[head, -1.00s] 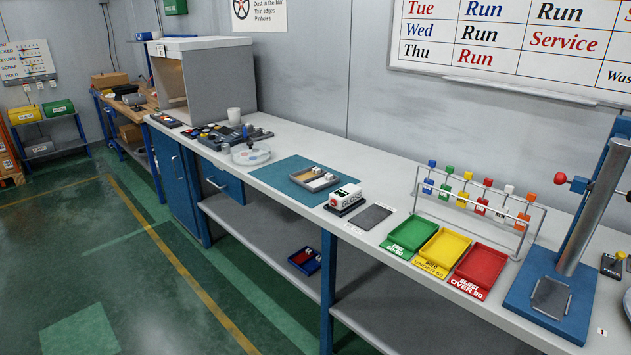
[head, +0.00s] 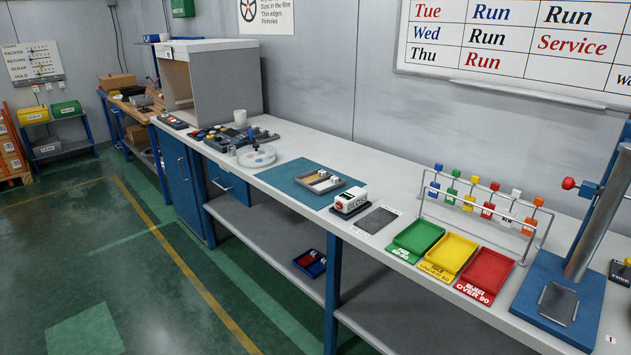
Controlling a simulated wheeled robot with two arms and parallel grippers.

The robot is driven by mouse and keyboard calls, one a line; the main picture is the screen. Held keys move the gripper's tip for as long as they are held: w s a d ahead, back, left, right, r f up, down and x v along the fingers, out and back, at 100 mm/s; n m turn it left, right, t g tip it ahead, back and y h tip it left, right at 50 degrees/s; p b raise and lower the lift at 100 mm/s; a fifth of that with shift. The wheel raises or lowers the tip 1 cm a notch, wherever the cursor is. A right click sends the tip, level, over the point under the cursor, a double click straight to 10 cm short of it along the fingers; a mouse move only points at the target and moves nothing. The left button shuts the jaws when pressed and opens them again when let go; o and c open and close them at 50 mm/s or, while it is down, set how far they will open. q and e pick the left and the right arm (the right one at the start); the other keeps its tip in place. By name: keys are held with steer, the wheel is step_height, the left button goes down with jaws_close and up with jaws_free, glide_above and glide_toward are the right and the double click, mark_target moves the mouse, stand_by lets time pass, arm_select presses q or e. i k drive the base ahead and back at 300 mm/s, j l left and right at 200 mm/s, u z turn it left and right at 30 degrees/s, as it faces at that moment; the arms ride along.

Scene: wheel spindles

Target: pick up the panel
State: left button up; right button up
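No object in view is labelled as the panel. A flat dark grey plate (head: 377,220) lies on the bench, just right of the white and red gloss meter (head: 350,201). Another grey plate (head: 558,303) rests on the blue base of the press at the right. A shallow tray (head: 340,187) on the teal mat holds small light pieces. I cannot tell which of these is the panel. Neither of my grippers shows in the head view.
Green (head: 417,237), yellow (head: 449,256) and red (head: 485,272) trays line the bench front. Behind them stands a wire rack (head: 541,230) with coloured spindles. The blue press (head: 545,282) stands right. A grey booth (head: 222,88) stands at the far left end. Floor in front is clear.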

mark_target(321, 174)
steer(key=i+j+z, duration=0.15)
steer(key=i+j, duration=0.55)
steer(key=i+j+z, duration=0.1)
steer(key=i+j, duration=0.55)
steer(key=j, duration=0.15)
